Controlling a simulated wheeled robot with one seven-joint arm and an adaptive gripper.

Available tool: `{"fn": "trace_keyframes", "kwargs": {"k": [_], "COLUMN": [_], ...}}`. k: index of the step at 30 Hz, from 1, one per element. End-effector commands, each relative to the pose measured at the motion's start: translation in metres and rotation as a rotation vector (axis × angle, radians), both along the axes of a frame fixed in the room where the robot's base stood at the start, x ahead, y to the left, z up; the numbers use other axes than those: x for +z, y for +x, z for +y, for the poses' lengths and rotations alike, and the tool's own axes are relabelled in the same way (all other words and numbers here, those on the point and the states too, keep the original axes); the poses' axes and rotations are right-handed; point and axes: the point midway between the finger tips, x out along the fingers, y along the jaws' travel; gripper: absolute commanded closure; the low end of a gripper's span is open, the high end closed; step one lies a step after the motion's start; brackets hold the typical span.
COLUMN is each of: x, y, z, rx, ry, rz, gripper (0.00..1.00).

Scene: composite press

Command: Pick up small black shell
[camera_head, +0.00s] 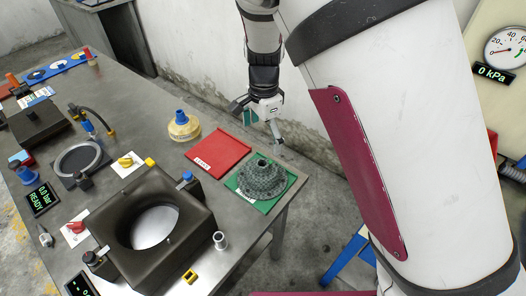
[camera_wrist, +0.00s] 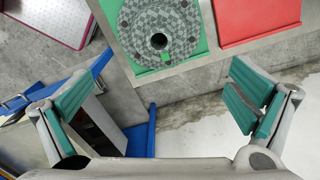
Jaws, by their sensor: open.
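The shell appears to be a dark grey-green, mottled, hat-shaped piece with a raised neck (camera_head: 262,181). It sits on a green mat (camera_head: 279,196) at the right corner of the steel table. In the wrist view the shell (camera_wrist: 178,22) is seen from above as a disc with a dark round hole, at the top of the picture and cut off there. My gripper (camera_head: 262,124) is beyond the table's far edge, behind the mats and apart from the shell. In the wrist view my gripper (camera_wrist: 165,98) has its teal-padded fingers spread wide, with nothing between them.
A red mat (camera_head: 218,151) lies beside the green one. A yellowish container with a blue cap (camera_head: 184,126) stands behind it. A dark block mould with a round cavity (camera_head: 125,245) fills the table's front. A blue frame (camera_head: 346,258) stands on the floor right of the table.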

Motion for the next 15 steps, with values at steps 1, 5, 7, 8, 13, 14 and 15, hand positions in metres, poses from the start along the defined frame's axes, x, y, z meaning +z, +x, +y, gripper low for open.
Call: {"fn": "trace_keyframes", "kwargs": {"k": [1, 5, 7, 8, 13, 14, 15], "x": [-0.004, -0.020, -0.032, -0.038, -0.069, -0.074, -0.079], "y": [0.001, 0.001, 0.001, 0.001, 0.001, 0.001, 0.001], "z": [0.001, 0.002, 0.002, 0.002, 0.002, 0.002, 0.002], "rx": [-0.006, -0.013, -0.013, -0.013, -0.012, -0.011, -0.011], "ry": [-0.008, -0.012, -0.012, -0.012, -0.010, -0.011, -0.011], "rz": [0.000, 0.001, 0.002, 0.002, 0.002, 0.000, 0.000], "gripper": [0.00, 0.00, 0.00, 0.00, 0.00, 0.00, 0.00]}}
